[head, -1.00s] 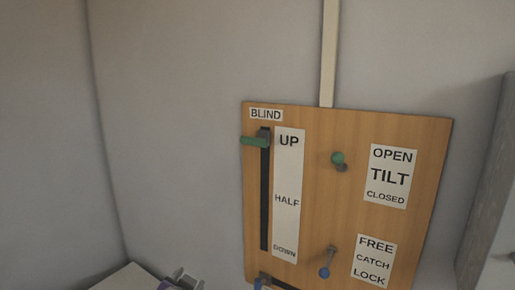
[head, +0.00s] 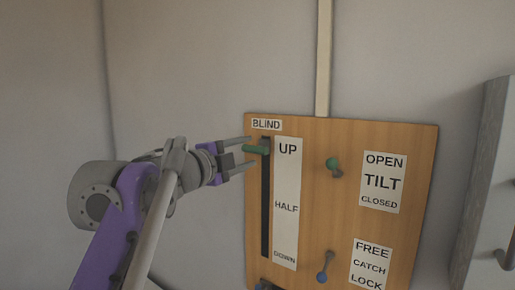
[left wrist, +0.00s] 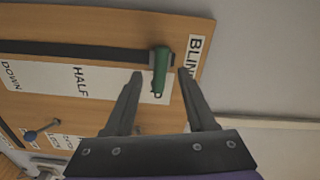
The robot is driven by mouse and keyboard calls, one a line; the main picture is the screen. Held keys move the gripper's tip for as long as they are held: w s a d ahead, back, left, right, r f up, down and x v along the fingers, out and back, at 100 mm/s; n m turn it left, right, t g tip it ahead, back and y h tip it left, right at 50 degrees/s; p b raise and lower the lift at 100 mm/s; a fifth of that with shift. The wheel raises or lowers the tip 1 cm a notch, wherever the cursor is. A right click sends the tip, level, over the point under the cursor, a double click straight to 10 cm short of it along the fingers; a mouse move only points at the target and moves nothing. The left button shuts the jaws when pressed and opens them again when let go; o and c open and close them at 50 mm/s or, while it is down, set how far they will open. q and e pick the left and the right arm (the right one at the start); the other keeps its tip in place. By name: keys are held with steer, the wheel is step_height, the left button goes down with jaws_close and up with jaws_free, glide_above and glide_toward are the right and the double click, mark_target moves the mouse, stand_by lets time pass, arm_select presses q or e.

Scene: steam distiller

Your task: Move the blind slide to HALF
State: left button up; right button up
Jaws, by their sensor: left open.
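The blind slide's green handle (head: 256,150) is at the top of its dark vertical slot (head: 265,205), beside the word UP on the label (head: 287,180). HALF is midway down that label and DOWN is at its foot. My left gripper (head: 249,151) is open, one finger above and one below the green handle in the head view. In the left wrist view the green handle (left wrist: 161,72) is between the tips of the open fingers (left wrist: 160,75), and I see no clear contact. My right gripper is not in view.
The wooden panel (head: 310,230) also carries a green tilt knob (head: 332,163) and a blue catch lever (head: 323,270) to the right of the slot. A grey cabinet (head: 482,185) with a handle stands at the right edge. The wall left of the panel is bare.

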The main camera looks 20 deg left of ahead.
mark_target(252, 151)
arm_select(q)
steer(key=x, duration=0.5)
steer(key=shift+w+p, duration=0.1)
steer(key=shift+p, duration=0.2)
jaws_close()
stand_by(1.1)
